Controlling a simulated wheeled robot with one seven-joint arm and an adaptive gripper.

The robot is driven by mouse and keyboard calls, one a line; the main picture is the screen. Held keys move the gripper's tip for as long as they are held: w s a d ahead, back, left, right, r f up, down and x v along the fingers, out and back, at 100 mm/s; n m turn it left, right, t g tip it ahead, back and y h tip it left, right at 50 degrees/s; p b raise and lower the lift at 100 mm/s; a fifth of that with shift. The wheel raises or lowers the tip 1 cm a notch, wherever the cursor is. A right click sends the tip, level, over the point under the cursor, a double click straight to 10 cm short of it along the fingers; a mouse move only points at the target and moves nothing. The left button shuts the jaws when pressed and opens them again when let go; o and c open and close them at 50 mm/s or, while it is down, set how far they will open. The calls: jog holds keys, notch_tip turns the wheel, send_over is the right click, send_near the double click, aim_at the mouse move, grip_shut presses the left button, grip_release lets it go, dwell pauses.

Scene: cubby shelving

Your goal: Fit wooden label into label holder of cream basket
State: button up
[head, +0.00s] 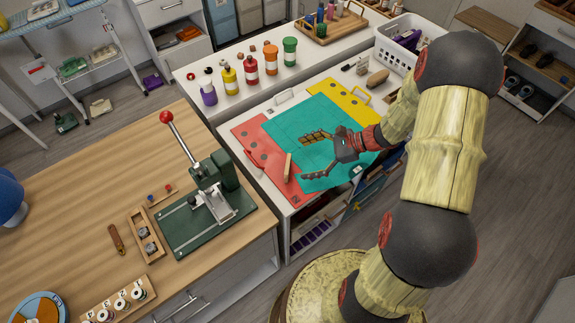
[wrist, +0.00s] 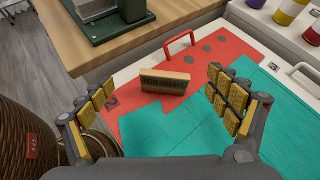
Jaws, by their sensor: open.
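In the head view my gripper (head: 304,157) is open and empty over the teal sheet, just right of the label. A white, perforated basket (head: 396,52) with items inside stands at the back right; I cannot tell whether it is the cream basket. No label holder can be made out.
The red sheet (head: 257,137), teal sheet (head: 300,115) and a yellow sheet (head: 338,97) cover the white counter. Colored bottles (head: 250,70) line the counter behind. A green press (head: 210,200) stands on the wooden table to the left. A red handle (wrist: 180,42) rises behind the label.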

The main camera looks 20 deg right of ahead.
aim_at(288, 164)
jog(key=shift+w+d+f+m+t, duration=0.2)
jog(key=shift+d+f+m, duration=0.15)
jog(key=shift+f+m, duration=0.15)
jog(key=shift+w+d+f+m+t, duration=0.15)
jog(key=shift+d+f+m+t, duration=0.05)
jog(key=shift+d+f+m, duration=0.25)
jog(key=shift+w+a+f, duration=0.15)
jog(key=shift+a+f, duration=0.15)
jog(key=shift+f, duration=0.05)
jog(key=shift+s+a+r+b+x, duration=0.1)
jog(key=shift+b+x, duration=0.1)
jog(key=shift+x, duration=1)
jog(key=shift+s+a+r+b+x, duration=0.1)
jog(key=shift+b+x, duration=0.05)
jog(key=shift+x, duration=1.05)
jog(key=shift+s+a+b+x, duration=0.1)
jog(key=shift+b+x, duration=0.1)
jog(key=shift+x, duration=0.95)
jog(key=c, duration=1.3)
jog(key=shift+r, duration=0.15)
